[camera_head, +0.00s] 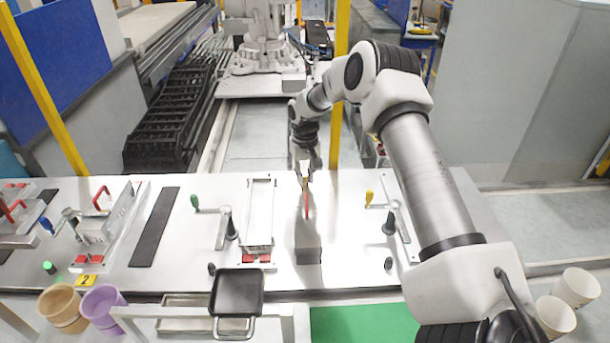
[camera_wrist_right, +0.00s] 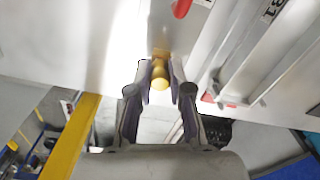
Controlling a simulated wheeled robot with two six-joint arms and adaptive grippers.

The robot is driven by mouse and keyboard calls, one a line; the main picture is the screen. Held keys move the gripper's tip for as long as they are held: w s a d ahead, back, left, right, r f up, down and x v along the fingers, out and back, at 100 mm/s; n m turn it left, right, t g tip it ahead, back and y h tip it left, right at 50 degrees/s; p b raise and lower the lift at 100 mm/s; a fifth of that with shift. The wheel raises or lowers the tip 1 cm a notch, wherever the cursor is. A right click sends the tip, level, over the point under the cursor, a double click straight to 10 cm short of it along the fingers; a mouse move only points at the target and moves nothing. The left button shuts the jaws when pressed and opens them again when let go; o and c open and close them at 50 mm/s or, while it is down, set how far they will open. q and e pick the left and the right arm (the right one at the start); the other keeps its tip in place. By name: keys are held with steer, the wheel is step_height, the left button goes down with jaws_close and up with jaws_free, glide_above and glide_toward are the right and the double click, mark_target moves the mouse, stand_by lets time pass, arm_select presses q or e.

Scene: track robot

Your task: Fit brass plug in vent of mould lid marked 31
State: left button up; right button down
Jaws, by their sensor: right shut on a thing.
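My right gripper (camera_head: 304,170) is shut on the brass plug (camera_wrist_right: 160,74), a small golden cylinder. In the head view the plug (camera_head: 305,184) shows at the fingertips, just beyond an upright red handle (camera_head: 307,206). The red handle also shows at the top of the wrist view (camera_wrist_right: 181,8). A label reading 31 (camera_wrist_right: 271,9) shows upside down at the top right of the wrist view. I cannot tell which part bears it or see a vent clearly. My left gripper is not in view.
A grey block (camera_head: 307,245) stands near the red handle. A narrow frame (camera_head: 259,212) with red pads lies to its left. Clamps with green (camera_head: 195,202) and yellow (camera_head: 369,197) handles flank them. A black pan (camera_head: 237,292) sits at the front edge.

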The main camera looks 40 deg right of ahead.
steer(key=shift+f, duration=0.3)
steer(key=c, duration=1)
jaws_free()
steer(key=shift+r, duration=0.1)
step_height(320, 180, up, 12)
steer(key=shift+f, duration=0.1)
